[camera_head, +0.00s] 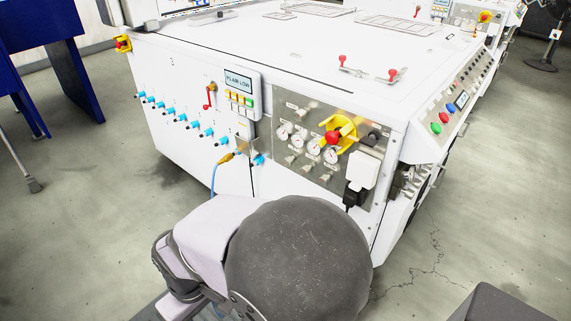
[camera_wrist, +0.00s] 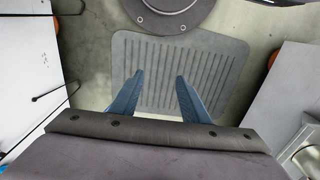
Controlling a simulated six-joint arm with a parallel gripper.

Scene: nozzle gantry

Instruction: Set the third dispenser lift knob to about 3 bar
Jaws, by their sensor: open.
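The steel pneumatic panel (camera_head: 279,112) is on the front of the white machine in the head view. It carries a row of several small round gauges, including one pressure gauge (camera_head: 314,148). Small pale regulator knobs sit around the gauges. Labels and needle readings are too small to read, so I cannot tell which knob is the third dispenser lift knob. My gripper (camera_wrist: 159,76) shows in the wrist view with two blue fingers apart and nothing between them. It points at the floor, over a ribbed grey mat (camera_wrist: 180,75), away from the panel.
A red knob on a yellow plate (camera_head: 333,137) sits beside the gauges. A white box with a black plug (camera_head: 362,170) is at the panel's right. Several blue fittings (camera_head: 181,117) and a blue hose (camera_head: 214,175) are left. My dark arm link fills the bottom centre.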

